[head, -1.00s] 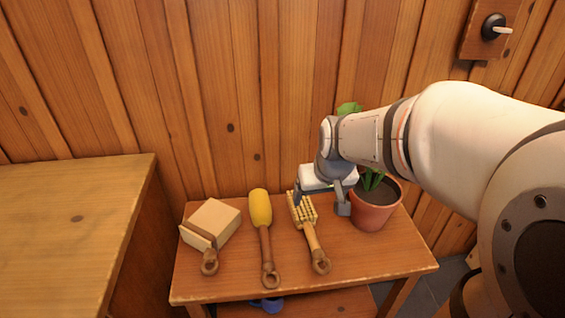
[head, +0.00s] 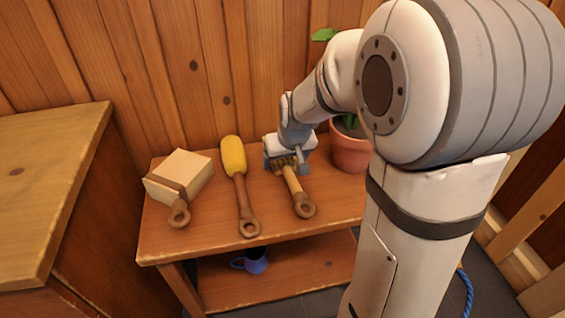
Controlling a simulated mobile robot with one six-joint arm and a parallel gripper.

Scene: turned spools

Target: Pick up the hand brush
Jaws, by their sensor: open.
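On the table (head: 165,240), left of the brush, lie a yellow-headed tool (head: 234,157) and a pale block with a brown handle (head: 180,172). A potted plant (head: 350,152) stands close on the right. A blue mug (head: 256,262) sits on the lower shelf.

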